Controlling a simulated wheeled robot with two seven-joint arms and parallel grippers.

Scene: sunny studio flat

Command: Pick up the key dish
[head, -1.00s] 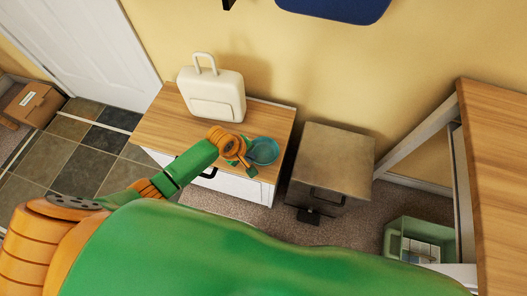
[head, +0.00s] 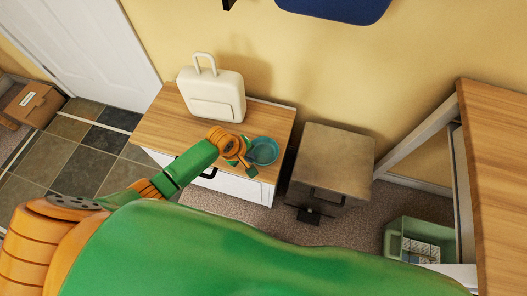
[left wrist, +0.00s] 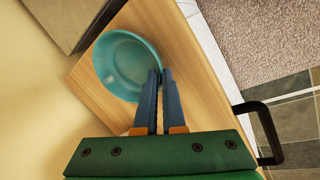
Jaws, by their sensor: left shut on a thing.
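The key dish (head: 264,151) is a round teal bowl at the right end of the wooden cabinet top (head: 162,121). It also shows in the left wrist view (left wrist: 114,68), with its open inside toward the camera. My left gripper (head: 248,162) is at the dish's near left side. In the left wrist view its blue fingers (left wrist: 161,82) are close together on the dish's rim, with the rim's edge between the tips. I cannot tell whether the dish touches the cabinet top. My right gripper is out of view.
A cream bag (head: 212,94) stands on the cabinet left of the dish. A grey-brown drawer unit (head: 331,165) stands right of the cabinet, with a gap between. A green crate (head: 420,238) is on the floor, and a wooden table (head: 503,160) is at the right.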

